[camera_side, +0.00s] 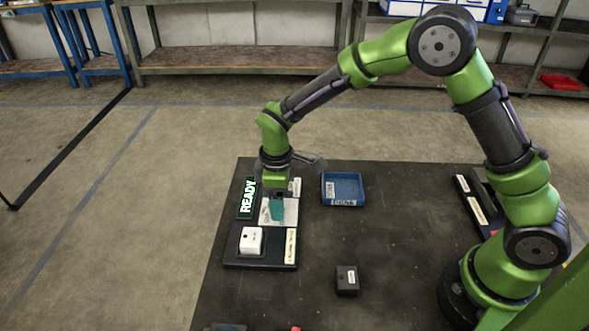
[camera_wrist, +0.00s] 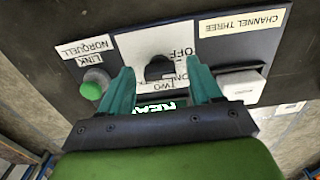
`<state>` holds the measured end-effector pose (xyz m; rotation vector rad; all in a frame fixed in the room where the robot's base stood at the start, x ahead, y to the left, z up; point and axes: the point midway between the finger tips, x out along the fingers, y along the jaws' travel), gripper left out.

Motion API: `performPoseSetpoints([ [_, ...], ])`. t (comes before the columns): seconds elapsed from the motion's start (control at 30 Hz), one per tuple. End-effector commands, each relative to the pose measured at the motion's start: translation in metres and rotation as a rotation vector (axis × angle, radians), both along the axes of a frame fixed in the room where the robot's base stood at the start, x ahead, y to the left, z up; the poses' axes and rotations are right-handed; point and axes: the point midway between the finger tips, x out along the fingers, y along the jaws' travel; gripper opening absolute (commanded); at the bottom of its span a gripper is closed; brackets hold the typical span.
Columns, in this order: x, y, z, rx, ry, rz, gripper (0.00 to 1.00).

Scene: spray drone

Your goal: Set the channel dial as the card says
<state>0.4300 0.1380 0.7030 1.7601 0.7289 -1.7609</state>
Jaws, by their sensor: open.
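The channel dial is a black knob (camera_wrist: 160,68) on a white plate (camera_wrist: 150,42) in the wrist view. OFF and TWO can be read on the plate; other print is partly hidden. A card (camera_wrist: 242,22) on the same panel reads CHANNEL THREE; it shows as a pale strip (camera_side: 291,246) in the side view. My gripper (camera_wrist: 160,72) is open, its teal fingers on either side of the knob, apparently with gaps. In the side view my gripper (camera_side: 278,209) points down over the white plate and hides the knob. Where the knob points is unclear.
The panel has a lit READY sign (camera_side: 247,198), a white block (camera_side: 250,240), and a green button (camera_wrist: 92,91) beside a NORQUELL LINK label (camera_wrist: 87,52). A blue tray (camera_side: 343,189) and a small black box (camera_side: 347,281) stand to the right. Bare table lies between.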

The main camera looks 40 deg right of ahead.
Motion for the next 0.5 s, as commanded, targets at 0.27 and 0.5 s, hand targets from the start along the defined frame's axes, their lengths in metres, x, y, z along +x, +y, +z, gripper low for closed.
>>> performPoseSetpoints([
  [0.27, 0.0000, 0.0000, -0.0018, 0.000, 0.000, 0.000, 0.64],
  [0.5, 0.0001, 0.0000, -0.0015, 0.000, 0.000, 0.000, 0.30],
])
